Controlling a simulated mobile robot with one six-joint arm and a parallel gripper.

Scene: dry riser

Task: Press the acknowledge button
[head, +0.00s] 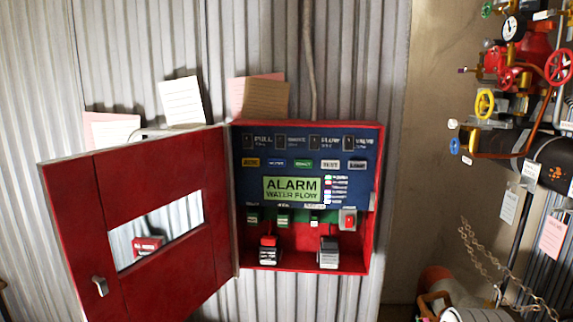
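An open red alarm cabinet (377,200) on the corrugated wall holds a dark blue panel (348,190). A green display (291,189) on the panel reads "ALARM WATER FLOW". My gripper is not in view.
The red cabinet door (75,215) with a window stands swung open to the left. Below the panel are a red-topped device (268,250) and a grey one (328,252). Pipes with a red valve wheel (559,67) and chains (490,255) are at right.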

